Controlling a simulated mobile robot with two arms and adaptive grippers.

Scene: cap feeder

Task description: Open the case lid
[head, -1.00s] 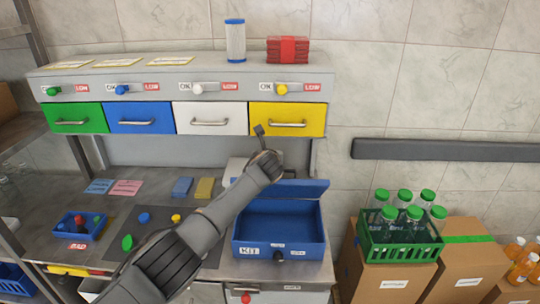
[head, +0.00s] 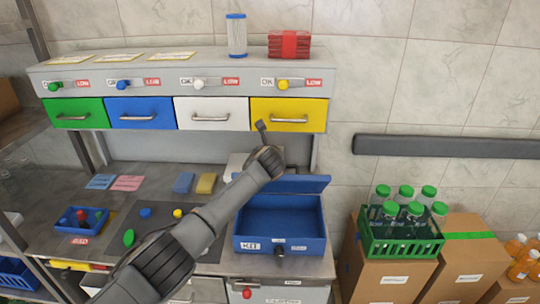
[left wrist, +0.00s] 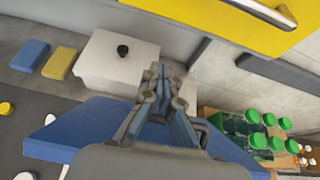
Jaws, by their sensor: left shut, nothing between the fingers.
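The blue case (head: 279,243) labelled KIT stands on the right end of the steel counter, and its inside looks empty. Its lid (head: 300,185) is raised along the back edge, tilted up and away from the opening. My arm hides the lid's left part. The lid also shows as a blue panel in the left wrist view (left wrist: 62,138). My left gripper (head: 261,127) is shut and empty, pointing up above and behind the lid, just below the yellow drawer. In the left wrist view its closed fingers (left wrist: 159,72) show in front of the lid. My right gripper is not in view.
A yellow drawer (head: 289,115) hangs close above the gripper. A white box (left wrist: 122,62) stands behind the case. Blue and yellow blocks (left wrist: 30,54) lie to its left. A green crate of bottles (head: 400,246) stands on cartons at the right.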

